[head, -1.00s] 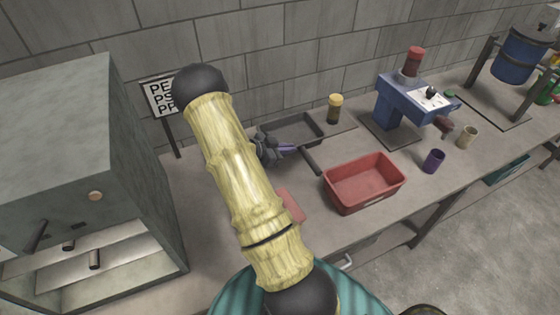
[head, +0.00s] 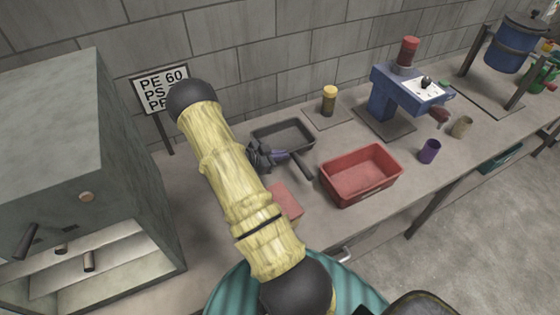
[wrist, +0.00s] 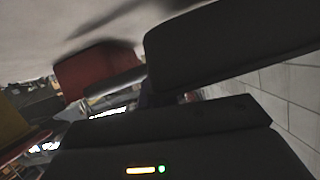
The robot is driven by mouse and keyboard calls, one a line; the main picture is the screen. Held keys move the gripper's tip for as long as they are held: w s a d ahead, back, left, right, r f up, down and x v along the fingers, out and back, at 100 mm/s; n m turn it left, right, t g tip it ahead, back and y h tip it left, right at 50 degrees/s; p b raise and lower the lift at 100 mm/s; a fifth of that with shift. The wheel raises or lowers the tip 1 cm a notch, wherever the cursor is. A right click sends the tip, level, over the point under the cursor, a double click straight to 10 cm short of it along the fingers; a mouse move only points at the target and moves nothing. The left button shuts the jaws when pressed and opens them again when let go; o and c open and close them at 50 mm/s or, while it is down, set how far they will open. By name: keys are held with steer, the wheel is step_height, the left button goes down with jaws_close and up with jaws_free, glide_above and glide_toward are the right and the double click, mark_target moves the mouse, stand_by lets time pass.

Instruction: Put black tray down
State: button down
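The black tray (head: 268,131) is a shallow dark pan with a dark handle-like bar, over the back of the bench between the sign and the yellow-topped jar. My gripper (head: 280,157) is at its near left side and seems shut on it. The fingertips are partly hidden, so the exact grip does not show. The tray looks about level and low over the bench; I cannot tell whether it touches. In the wrist view a large dark slab, seemingly the tray (wrist: 230,45), fills the upper right, close above the gripper body.
A red bin (head: 362,178) stands right of the tray, with a pink block (head: 285,200) nearer me. A yellow-topped jar (head: 329,100) and a blue machine (head: 392,100) stand behind right. A grey cabinet (head: 60,140) is at left, beside a sign (head: 163,90).

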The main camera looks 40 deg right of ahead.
steer(key=shift+f, duration=0.2)
steer(key=shift+f+p, duration=0.45)
steer(key=shift+f, duration=1.65)
steer(key=shift+f, duration=0.2)
steer(key=shift+s+f+b, duration=0.1)
steer(key=shift+f+b, duration=0.05)
steer(key=shift+b, duration=0.25)
steer(key=shift+f, duration=0.1)
